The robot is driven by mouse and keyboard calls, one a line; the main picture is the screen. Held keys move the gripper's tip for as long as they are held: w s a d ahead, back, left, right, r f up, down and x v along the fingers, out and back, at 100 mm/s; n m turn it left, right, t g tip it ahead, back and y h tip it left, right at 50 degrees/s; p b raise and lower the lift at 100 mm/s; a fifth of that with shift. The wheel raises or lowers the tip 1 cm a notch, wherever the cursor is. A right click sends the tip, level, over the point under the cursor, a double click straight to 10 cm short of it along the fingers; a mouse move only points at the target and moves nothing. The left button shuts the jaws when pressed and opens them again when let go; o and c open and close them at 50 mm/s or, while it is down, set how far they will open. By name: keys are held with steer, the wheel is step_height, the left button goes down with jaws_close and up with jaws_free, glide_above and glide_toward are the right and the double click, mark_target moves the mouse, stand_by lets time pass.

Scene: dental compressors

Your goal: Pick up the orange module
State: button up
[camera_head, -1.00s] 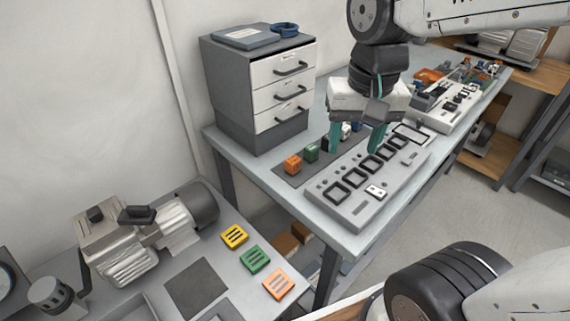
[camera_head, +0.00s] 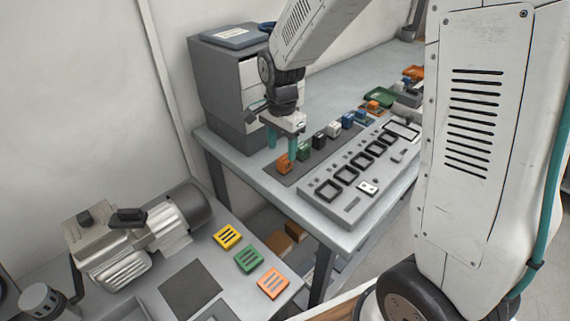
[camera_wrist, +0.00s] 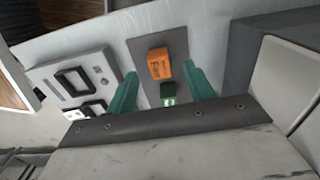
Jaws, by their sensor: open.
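The orange module (camera_head: 284,165) is a small block at the near left end of a dark mat (camera_head: 315,153) on the grey bench. My gripper (camera_head: 281,152) is open above it, its green fingers pointing down. In the head view one finger overlaps the block's upper part, and I cannot tell whether they touch. In the wrist view the orange module (camera_wrist: 159,63) shows dark marks on one face and lies in line with the gap between the two open fingers (camera_wrist: 161,74). A green block (camera_wrist: 168,92) is partly hidden nearer the gripper's body.
Green (camera_head: 303,151), black (camera_head: 319,142), white and blue blocks stand in a row beyond the orange one. A grey panel with square black frames (camera_head: 362,170) lies to the right. A drawer cabinet (camera_head: 217,95) stands behind. A flat orange piece (camera_head: 273,283) lies on the lower table.

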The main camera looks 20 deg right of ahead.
mark_target(283, 158)
steer(key=f, duration=0.5)
steer(key=shift+d, duration=0.2)
steer(key=c, duration=1.1)
steer(key=shift+r, duration=0.1)
